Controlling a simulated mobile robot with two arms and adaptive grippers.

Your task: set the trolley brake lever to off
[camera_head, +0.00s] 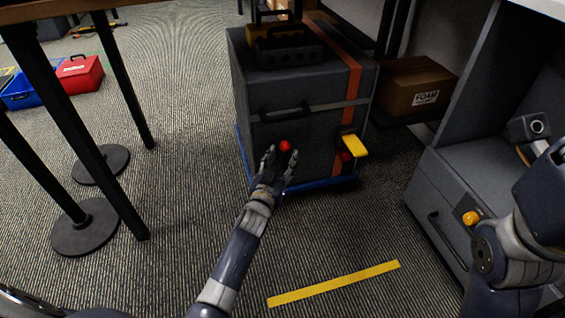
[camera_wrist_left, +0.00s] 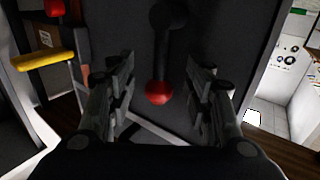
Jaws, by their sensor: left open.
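The dark grey trolley (camera_head: 275,105) has an orange stripe and a blue lower edge. A lever with a red ball knob (camera_head: 285,146) sits on its front; in the left wrist view its dark shaft runs up from the red knob (camera_wrist_left: 159,93). A yellow handle (camera_head: 354,145) sticks out at the trolley's right, with a red part (camera_head: 346,156) beside it. My left gripper (camera_head: 281,153) is open at the red knob, which shows between its fingers in the left wrist view (camera_wrist_left: 160,85). No grip on the knob shows. My right gripper is out of view.
A grey cabinet (camera_head: 425,178) with an orange knob (camera_head: 471,217) stands at the right, near my right arm. A cardboard box (camera_head: 415,88) is right of the trolley. Table legs with round bases (camera_head: 85,228) stand left. Carpet with a yellow strip (camera_head: 335,283) is clear in front.

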